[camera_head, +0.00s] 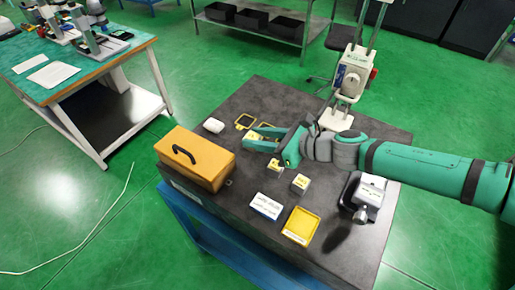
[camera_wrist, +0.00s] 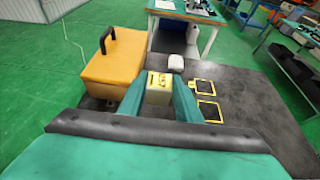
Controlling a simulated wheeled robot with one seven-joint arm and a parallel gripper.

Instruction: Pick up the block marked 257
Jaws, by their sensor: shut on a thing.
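My gripper (camera_head: 256,141) is over the left part of the dark tabletop, its fingers pointing left. In the wrist view, the fingers (camera_wrist: 158,97) are shut on a pale block with a yellow top (camera_wrist: 158,82). Dark marks show on it, but I cannot read the number. In the head view this block (camera_head: 253,135) is partly hidden by the fingers. I cannot tell whether it touches the table. Two other small pale blocks with yellow tops, one just below the gripper (camera_head: 275,165) and one farther down (camera_head: 300,183), stand on the table; their marks are too small to read.
An orange toolbox (camera_head: 196,158) stands at the table's left edge. Near the gripper are a white rounded item (camera_head: 213,125) and yellow square outlines (camera_head: 244,121). A white card (camera_head: 266,206) and a yellow tray (camera_head: 301,226) lie in front. A grey device (camera_head: 369,190) stands right.

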